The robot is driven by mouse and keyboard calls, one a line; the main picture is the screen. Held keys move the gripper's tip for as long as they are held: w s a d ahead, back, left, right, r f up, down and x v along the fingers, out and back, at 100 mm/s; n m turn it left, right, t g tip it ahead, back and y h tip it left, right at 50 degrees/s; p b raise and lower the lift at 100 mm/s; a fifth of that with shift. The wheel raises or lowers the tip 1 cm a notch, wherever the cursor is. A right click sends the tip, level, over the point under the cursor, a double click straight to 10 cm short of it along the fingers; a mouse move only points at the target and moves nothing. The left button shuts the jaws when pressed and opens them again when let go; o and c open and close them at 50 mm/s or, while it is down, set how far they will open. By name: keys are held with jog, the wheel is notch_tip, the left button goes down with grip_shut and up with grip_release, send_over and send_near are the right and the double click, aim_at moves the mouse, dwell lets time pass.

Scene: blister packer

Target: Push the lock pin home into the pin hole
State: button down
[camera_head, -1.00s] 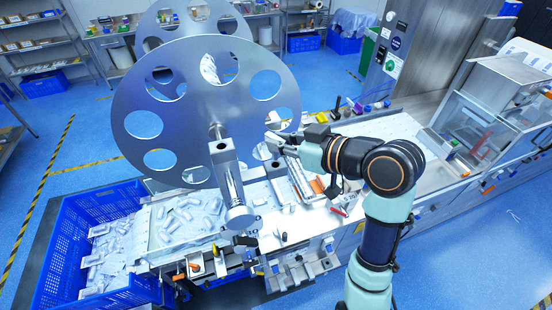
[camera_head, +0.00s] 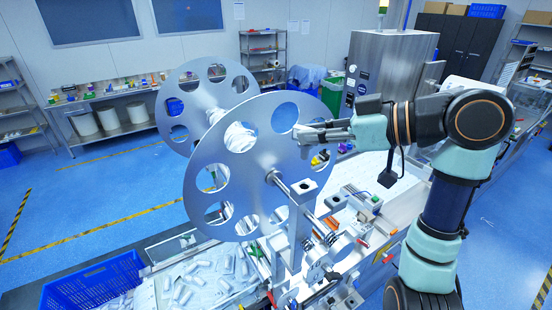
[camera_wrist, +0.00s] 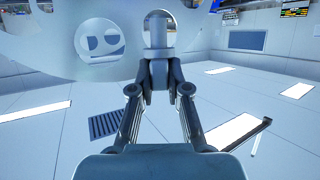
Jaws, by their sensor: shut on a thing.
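My gripper (camera_head: 308,134) is shut on a short, light grey cylindrical piece, which I take to be the lock pin (camera_wrist: 157,32). In the wrist view the closed fingertips (camera_wrist: 158,72) grip its lower part, and its far end stands out beyond them. In the head view the gripper is in front of the near face of the large reel (camera_head: 225,190), near its upper right. The pin is apart from both.
A metal shaft (camera_head: 285,186) runs from the reel's hub. A blue crate (camera_head: 95,285) and a bed of loose packs (camera_head: 195,285) lie lower left. A tall steel cabinet (camera_head: 390,72) stands behind my arm.

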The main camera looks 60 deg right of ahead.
jog(key=shift+r, duration=0.15)
jog(key=shift+s+d, duration=0.15)
jog(key=shift+s, duration=0.1)
jog(key=b, duration=0.4)
send_over(312, 188)
jog(key=shift+f, duration=2.9)
jog(key=shift+f+b, duration=0.65)
jog(key=shift+f, duration=1.45)
jog(key=c, duration=1.1)
grip_release()
jog(key=shift+o, duration=0.2)
jog(key=v, duration=1.2)
